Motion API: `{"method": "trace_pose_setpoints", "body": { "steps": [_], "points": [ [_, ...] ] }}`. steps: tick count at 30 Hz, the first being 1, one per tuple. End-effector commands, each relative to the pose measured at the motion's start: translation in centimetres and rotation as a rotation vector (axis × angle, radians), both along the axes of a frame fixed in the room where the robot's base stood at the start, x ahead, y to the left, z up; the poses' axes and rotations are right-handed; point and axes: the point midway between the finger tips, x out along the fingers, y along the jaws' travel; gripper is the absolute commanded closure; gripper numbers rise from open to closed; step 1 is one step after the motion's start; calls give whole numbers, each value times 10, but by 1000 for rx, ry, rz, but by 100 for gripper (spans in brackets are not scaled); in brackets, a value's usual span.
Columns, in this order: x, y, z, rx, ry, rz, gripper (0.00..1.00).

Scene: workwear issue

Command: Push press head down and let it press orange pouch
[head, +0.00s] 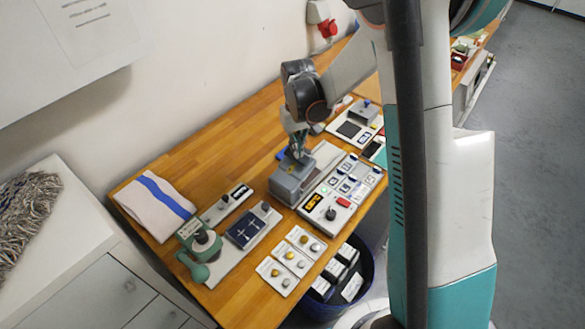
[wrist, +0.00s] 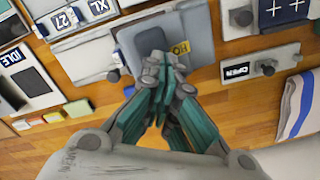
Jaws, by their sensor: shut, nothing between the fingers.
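The press head (head: 291,184) is a grey block on the bench in the head view. In the wrist view the grey press (wrist: 195,22) carries a yellow label that seems to begin with "HO". My gripper (head: 297,153) points down over the back part of the press in the head view. In the wrist view my gripper (wrist: 163,72) is shut and empty, its fingertips over the grey block's near edge. I cannot tell whether they touch it. I cannot make out the orange pouch in either view; the press and my fingers may hide it.
Right of the press is a panel with a dark knob (head: 331,213) and several labelled tiles. Left are a blue plate (head: 248,229), a green device (head: 198,240) and a striped towel (head: 156,203). A dark blue bin (head: 367,268) stands below the front edge.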

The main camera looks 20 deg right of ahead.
Motion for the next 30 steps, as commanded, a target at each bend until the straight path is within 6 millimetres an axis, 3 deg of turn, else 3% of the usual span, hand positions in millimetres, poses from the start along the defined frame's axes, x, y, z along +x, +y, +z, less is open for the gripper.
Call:
{"method": "trace_pose_setpoints", "body": {
  "steps": [30],
  "points": [
    [7, -10, -18, 1, 1, 0, 100]
  ]
}}
